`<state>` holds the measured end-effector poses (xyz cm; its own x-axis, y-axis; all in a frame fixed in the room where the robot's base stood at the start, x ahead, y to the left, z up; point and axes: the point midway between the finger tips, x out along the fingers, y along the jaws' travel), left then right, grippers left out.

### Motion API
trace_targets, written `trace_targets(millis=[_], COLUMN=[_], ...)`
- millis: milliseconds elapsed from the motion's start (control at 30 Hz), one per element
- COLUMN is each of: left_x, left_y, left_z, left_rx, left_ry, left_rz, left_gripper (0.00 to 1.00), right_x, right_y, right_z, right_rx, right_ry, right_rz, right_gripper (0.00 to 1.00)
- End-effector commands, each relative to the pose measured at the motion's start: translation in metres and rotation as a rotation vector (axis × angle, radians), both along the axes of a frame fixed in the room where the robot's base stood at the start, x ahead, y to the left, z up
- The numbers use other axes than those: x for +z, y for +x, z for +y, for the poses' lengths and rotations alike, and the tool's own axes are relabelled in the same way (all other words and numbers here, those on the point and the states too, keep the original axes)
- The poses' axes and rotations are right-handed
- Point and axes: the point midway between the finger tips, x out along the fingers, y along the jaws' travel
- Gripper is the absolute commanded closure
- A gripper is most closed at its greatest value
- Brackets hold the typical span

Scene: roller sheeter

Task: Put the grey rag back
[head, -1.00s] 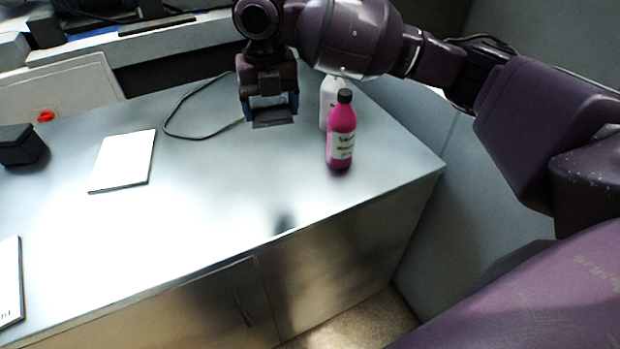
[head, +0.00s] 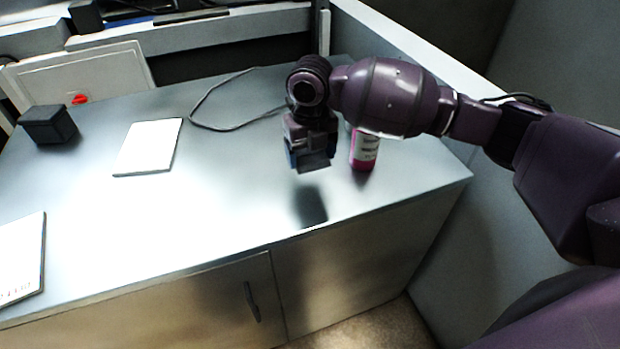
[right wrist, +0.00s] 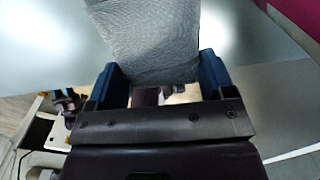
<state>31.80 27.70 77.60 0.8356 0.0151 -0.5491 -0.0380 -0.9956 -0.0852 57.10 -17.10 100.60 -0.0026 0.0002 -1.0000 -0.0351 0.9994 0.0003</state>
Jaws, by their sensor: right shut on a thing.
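My right gripper (head: 311,160) hangs fingers-down above the grey counter, left of the pink bottle (head: 364,152). In the right wrist view it (right wrist: 160,82) is shut on the grey rag (right wrist: 155,40), which sticks out beyond the fingers. In the head view only a small dark grey piece of the rag (head: 316,163) shows at the fingertips. A shadow lies on the counter below and in front of the gripper, so the rag looks clear of the surface. My left gripper is not in view.
The bottle's top is hidden behind my right arm. A white sheet (head: 148,147), a black box (head: 48,125) and a booklet (head: 20,262) lie on the counter (head: 225,205) to the left. A dark cable (head: 205,110) lies behind the gripper. The counter's front middle is clear.

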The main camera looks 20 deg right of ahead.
Motion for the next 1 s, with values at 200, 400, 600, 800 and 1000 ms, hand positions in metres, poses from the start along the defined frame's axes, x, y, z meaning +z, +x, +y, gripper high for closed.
trace_targets(millis=[200,400,600,800,1000], left_x=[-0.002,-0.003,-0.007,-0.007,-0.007], left_y=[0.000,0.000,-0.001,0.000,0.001], left_z=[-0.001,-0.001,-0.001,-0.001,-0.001], left_rx=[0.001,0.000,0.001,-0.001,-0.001], left_ry=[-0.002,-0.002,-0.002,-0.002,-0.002], left_rz=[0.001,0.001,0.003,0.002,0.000], left_gripper=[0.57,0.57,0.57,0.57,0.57], right_x=[-0.021,-0.035,-0.067,-0.079,-0.079], right_y=[0.000,0.000,0.000,0.000,0.000], right_z=[0.001,0.000,0.001,0.001,0.000], right_rx=[0.000,0.000,-0.001,0.001,0.001], right_ry=[0.001,0.001,0.001,0.001,0.001], right_rz=[-0.001,0.001,0.002,-0.002,-0.002], right_gripper=[0.50,0.50,0.50,0.50,0.50])
